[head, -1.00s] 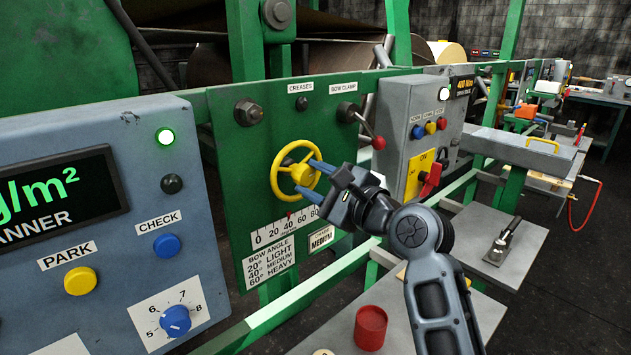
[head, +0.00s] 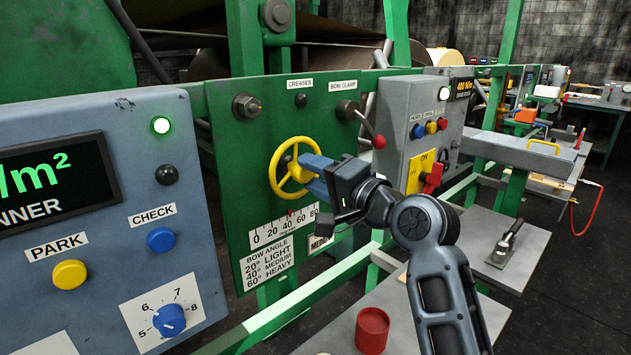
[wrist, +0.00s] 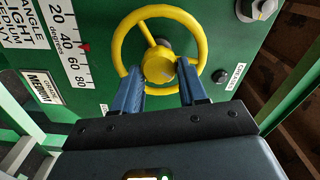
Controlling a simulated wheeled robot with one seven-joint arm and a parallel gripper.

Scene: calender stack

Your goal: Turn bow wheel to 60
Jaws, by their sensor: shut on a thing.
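The bow wheel (head: 293,168) is a yellow ring with spokes and a hub, mounted on the green panel. It also shows in the wrist view (wrist: 158,65). My gripper (head: 305,168) is at the wheel from the right. In the wrist view its two blue fingers (wrist: 161,80) reach to either side of the yellow hub and are shut on it. In the head view my gripper hides part of the wheel's right side.
A red-knobbed bow clamp lever (head: 378,141) is just above and right of my gripper. A grey box with buttons and a red switch (head: 432,178) stands farther right. A green rail runs below the panel. A red cup (head: 371,330) stands on the shelf below.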

